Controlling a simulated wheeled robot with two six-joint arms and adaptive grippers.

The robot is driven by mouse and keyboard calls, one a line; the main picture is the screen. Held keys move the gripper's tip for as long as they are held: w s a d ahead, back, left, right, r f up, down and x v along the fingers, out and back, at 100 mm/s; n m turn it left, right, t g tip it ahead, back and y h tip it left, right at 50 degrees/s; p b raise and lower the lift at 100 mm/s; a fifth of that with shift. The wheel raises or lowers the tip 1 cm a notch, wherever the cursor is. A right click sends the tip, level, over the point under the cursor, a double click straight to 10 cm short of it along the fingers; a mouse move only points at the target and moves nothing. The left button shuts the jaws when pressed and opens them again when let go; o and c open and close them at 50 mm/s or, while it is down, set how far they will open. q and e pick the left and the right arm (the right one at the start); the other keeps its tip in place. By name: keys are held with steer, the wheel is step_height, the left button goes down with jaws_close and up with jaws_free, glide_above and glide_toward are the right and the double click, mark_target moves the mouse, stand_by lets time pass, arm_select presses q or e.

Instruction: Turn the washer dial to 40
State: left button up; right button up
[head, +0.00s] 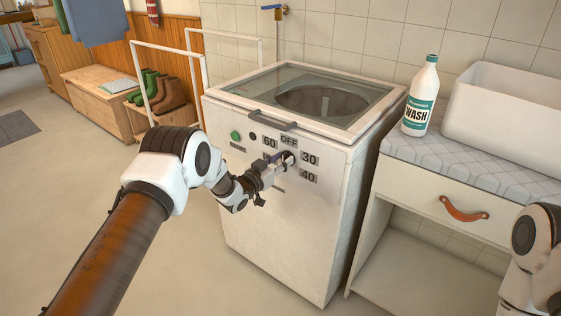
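The white top-loading washer (270,240) stands in the middle of the head view. Its dark dial (289,157) is on the front panel, with labels OFF above, 60 at upper left, 30 at right and 40 (308,178) at lower right. Another label at the left is mostly hidden. My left gripper (282,162) is at the dial, its fingertips at or against it. The fingers cover much of the dial, so its pointer and their grip cannot be made out. My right gripper is out of view; only part of that arm shows at lower right.
A green button (235,135) and a dark knob (253,136) sit left of the dial. Right of the washer, a counter (480,167) holds a WASH bottle (421,98) and a white bin (505,115). Its drawer has a leather pull (463,209). The floor at left is clear.

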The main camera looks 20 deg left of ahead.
arm_select(q)
jaws_close()
steer(key=shift+f+m, duration=0.1)
steer(key=shift+m, duration=0.3)
steer(key=shift+s+d+f+m+b, duration=0.15)
steer(key=shift+f+m+b, duration=0.2)
steer(key=shift+m+b, duration=2.5)
steer(key=shift+d+f+m+b, duration=0.3)
steer(key=shift+m+b, duration=0.55)
steer(key=shift+m, duration=3.9)
steer(key=shift+s+d+f+m+b, duration=0.1)
steer(key=shift+f+m+b, duration=0.3)
steer(key=shift+m+b, duration=2.45)
steer(key=shift+m+p, duration=0.95)
steer(key=shift+m, duration=0.2)
jaws_free()
